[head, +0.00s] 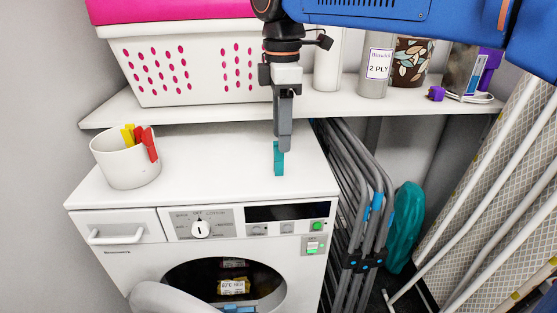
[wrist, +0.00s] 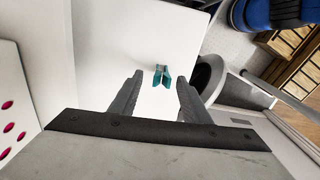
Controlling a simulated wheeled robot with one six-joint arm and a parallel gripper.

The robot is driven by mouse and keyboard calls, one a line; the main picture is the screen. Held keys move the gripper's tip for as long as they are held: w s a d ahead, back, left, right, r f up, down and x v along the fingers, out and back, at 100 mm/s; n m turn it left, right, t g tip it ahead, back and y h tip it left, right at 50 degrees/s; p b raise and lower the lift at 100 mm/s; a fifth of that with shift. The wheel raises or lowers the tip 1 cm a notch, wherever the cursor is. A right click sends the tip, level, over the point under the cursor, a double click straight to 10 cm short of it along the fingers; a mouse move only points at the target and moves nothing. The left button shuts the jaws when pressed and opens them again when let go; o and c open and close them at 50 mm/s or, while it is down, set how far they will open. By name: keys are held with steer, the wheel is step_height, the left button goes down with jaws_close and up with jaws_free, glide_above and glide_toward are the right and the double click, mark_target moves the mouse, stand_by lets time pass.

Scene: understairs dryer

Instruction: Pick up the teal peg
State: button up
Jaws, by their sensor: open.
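The teal peg (head: 278,160) is on the white top of the dryer, near its right side. In the wrist view the teal peg (wrist: 162,76) lies beyond my fingertips, roughly centred between them. My gripper (head: 284,145) points down above the dryer top, and in the head view its fingers overlap the upper part of the peg. In the wrist view my gripper (wrist: 162,82) is open with its two fingers apart and nothing between them.
A white cup (head: 122,165) with yellow and red pegs stands at the left of the dryer top (head: 215,170). A shelf (head: 190,113) above holds a white basket (head: 185,85) and several containers. Folded grey frames (head: 360,190) stand right of the dryer. The dryer door is open.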

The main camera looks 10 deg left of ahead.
mark_target(283, 155)
steer(key=shift+s+d+f, duration=0.1)
steer(key=shift+f, duration=1.55)
steer(key=shift+s+d+f, duration=0.1)
steer(key=shift+f, duration=1.55)
steer(key=c, duration=1.1)
